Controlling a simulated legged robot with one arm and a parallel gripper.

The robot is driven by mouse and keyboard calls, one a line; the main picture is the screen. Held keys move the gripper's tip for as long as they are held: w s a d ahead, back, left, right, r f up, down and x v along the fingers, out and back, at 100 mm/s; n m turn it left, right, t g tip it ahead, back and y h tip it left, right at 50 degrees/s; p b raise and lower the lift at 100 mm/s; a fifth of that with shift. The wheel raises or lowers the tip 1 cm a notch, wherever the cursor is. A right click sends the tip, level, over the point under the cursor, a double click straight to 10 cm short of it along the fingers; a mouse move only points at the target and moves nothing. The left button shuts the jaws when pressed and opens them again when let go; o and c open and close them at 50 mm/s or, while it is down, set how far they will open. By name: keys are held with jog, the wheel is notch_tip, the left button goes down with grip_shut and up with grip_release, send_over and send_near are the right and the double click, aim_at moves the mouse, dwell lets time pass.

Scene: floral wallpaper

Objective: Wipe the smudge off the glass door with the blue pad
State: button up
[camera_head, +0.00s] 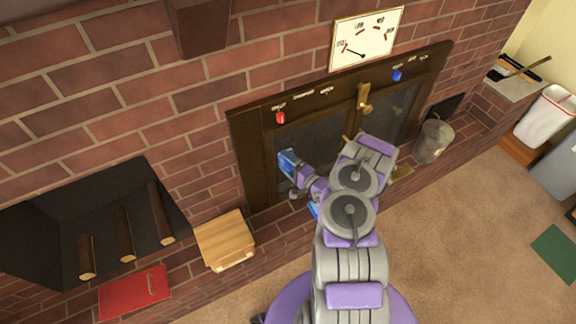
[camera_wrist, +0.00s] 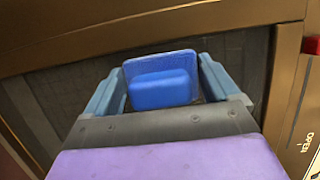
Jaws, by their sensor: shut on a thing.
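The blue pad (camera_wrist: 161,88) is between the fingers of my gripper (camera_wrist: 160,85) in the wrist view, and the gripper is shut on it. In the head view my gripper (camera_head: 290,165) reaches to the left pane of the glass door (camera_head: 325,135), with the pad at its tip. The pad is close to the dark glass; I cannot tell whether it touches. The door has a dark brown frame and a brass handle (camera_head: 364,97). I cannot make out the smudge in either view; the pad and gripper cover part of the glass.
A red knob (camera_head: 280,117) and a blue knob (camera_head: 397,75) are on the top frame. A dial (camera_head: 366,39) hangs above. A wooden box (camera_head: 225,240) sits left of the door, a metal bucket (camera_head: 433,141) right. Carpet (camera_head: 450,240) lies open at the right.

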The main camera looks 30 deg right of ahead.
jog(key=shift+d, duration=0.1)
jog(key=shift+d, duration=2)
jog(key=shift+w+a+b, duration=0.1)
jog(key=shift+w+b, duration=0.05)
jog(key=shift+b, duration=0.3)
jog(key=shift+a, duration=2)
jog(key=shift+c, duration=0.4)
jog(key=shift+r, duration=0.1)
jog(key=s+p, duration=0.2)
jog(key=shift+s, duration=0.35)
jog(key=shift+a+p+v, duration=0.2)
jog(key=shift+p+v, duration=0.6)
jog(key=shift+v, duration=0.75)
jog(key=shift+s, duration=0.1)
